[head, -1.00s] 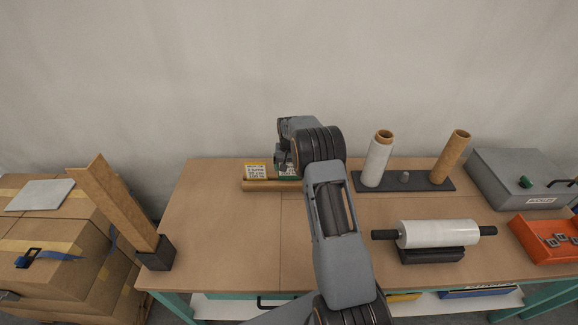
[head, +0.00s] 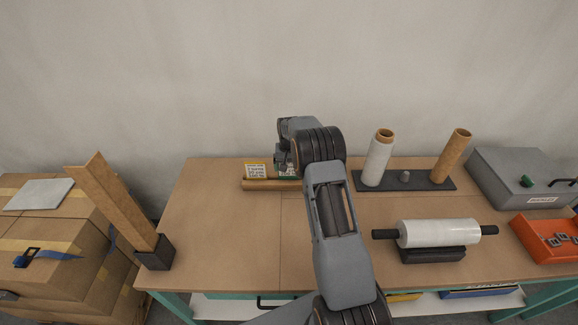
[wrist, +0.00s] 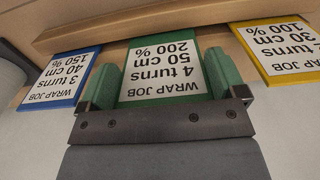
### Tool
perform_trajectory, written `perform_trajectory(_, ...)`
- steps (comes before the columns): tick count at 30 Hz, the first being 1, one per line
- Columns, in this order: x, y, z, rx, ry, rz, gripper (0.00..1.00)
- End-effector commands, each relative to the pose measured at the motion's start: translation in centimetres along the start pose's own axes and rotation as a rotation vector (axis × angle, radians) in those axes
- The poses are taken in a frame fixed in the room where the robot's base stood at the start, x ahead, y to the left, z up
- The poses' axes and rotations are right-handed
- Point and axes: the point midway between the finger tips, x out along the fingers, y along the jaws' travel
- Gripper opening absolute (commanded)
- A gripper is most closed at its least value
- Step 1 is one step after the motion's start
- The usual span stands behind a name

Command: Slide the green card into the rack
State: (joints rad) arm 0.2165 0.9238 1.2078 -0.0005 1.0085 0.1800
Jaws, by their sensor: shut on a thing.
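The green card (wrist: 163,72), printed "WRAP JOB 4 turns 50 cm 200 %", is between the fingers of my gripper (wrist: 164,70), which is shut on it. In the head view, a sliver of the green card (head: 287,174) shows at the wooden rack (head: 259,186), mostly hidden behind my wrist. In the wrist view, its far edge is at the wooden rack (wrist: 110,29); I cannot tell how deep it sits in the slot. A blue-edged card (wrist: 54,80) stands on its left and a yellow-edged card (wrist: 284,50) on its right, both apart from it.
Right of the rack, a dark base (head: 405,181) holds a white film roll (head: 378,160) and a brown tube (head: 451,157). A film roller (head: 438,233), a grey box (head: 525,178) and an orange tray (head: 548,238) lie further right. The table's left part is clear.

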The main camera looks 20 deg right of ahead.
Motion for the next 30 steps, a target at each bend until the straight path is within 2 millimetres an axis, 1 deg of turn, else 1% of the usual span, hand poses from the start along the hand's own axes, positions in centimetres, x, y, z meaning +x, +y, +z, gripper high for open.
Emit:
perform_trajectory(10,0.81,0.00,0.00,0.000,0.000,0.000,0.67)
perform_trajectory(11,0.74,0.00,0.00,0.000,0.000,0.000,0.92)
perform_trajectory(13,0.70,0.00,0.00,0.000,0.000,0.000,0.98)
perform_trajectory(14,0.70,0.00,0.00,0.000,0.000,0.000,1.00)
perform_trajectory(25,0.65,0.00,0.01,0.000,0.000,0.000,1.00)
perform_trajectory(30,0.07,0.00,0.00,0.000,0.000,0.000,1.00)
